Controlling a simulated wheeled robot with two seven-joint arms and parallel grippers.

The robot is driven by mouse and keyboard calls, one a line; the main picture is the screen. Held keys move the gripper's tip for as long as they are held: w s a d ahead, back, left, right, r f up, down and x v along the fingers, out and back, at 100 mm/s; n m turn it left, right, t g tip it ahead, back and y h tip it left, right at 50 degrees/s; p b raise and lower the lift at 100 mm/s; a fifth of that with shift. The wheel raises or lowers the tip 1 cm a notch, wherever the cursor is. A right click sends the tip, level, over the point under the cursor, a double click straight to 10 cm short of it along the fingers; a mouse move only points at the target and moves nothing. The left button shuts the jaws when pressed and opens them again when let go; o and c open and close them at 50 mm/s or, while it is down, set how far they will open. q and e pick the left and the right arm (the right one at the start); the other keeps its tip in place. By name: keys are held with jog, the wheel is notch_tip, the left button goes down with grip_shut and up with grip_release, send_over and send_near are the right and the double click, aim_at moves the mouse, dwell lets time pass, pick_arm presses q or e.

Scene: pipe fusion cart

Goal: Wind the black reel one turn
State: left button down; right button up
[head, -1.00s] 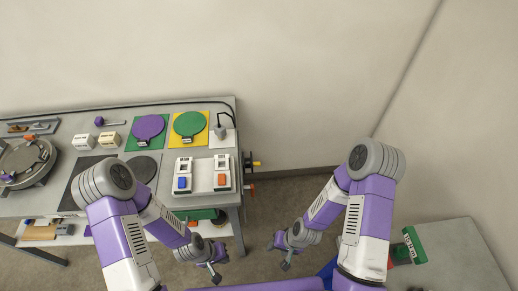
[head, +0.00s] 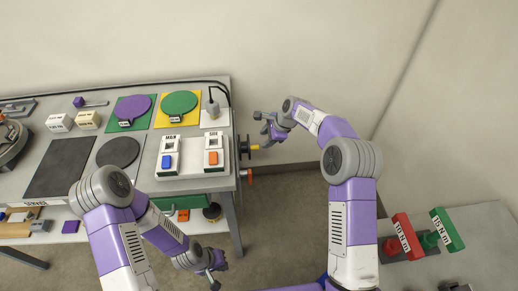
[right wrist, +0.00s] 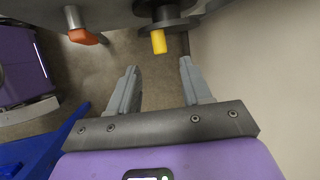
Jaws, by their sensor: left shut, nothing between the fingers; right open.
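The black reel (head: 243,147) is mounted on the right end of the cart, with a yellow handle (head: 256,148) sticking out from it. In the right wrist view the black reel (right wrist: 167,24) is at the top, its yellow handle (right wrist: 159,42) pointing toward me. My right gripper (head: 266,127) is open and empty close to the reel. In the right wrist view its fingertips (right wrist: 159,70) are spread, with the handle just beyond the gap and not between them. My left gripper (head: 214,277) is shut and empty, low in front of the cart.
An orange-tipped handle (head: 248,175) sits on the cart's end below the reel; it also shows in the right wrist view (right wrist: 84,37). A wall stands behind the cart. A side table (head: 480,222) holds red and green labelled pieces. Floor is clear between the tables.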

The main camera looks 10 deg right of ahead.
aim_at(257, 146)
jog(key=b+x, duration=0.1)
jog(key=x, duration=0.6)
jog(key=shift+b, duration=0.3)
jog(key=shift+c, duration=0.5)
grip_shut()
